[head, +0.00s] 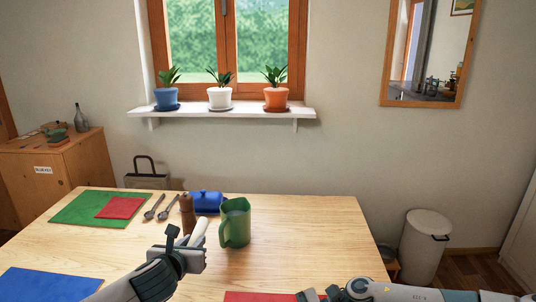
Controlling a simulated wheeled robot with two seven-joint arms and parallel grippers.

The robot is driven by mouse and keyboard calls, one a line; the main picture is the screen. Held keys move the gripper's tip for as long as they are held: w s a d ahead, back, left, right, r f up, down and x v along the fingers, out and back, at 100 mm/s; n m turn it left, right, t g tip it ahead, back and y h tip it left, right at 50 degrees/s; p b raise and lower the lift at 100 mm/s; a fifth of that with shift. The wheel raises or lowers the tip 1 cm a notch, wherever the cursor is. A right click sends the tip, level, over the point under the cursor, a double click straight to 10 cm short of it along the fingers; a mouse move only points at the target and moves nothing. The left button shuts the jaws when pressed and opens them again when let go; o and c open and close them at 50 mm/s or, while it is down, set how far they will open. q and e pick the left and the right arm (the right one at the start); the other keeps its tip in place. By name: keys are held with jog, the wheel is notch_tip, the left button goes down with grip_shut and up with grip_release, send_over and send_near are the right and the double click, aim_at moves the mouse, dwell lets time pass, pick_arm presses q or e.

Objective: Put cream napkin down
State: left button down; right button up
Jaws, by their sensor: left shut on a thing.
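My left gripper (186,244) is shut on the cream napkin (199,231), a narrow pale shape standing up from the jaws. It is over the front middle of the wooden table, close in the picture to the pepper mill and the green mug. Much of the napkin is hidden by the jaws. I cannot tell its height above the table. My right gripper (312,296) is at the bottom edge, partly cut off, over a red placemat (262,297); its jaws are not clear.
The right side is bare.

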pick_arm(q)
jog(key=a, duration=0.3)
jog(key=shift+r, duration=0.1)
jog(key=shift+f, duration=3.1)
jog(key=shift+f, duration=0.1)
jog(key=shift+f, duration=1.8)
jog(key=shift+f, duration=0.1)
jog(key=c, duration=1.5)
grip_release()
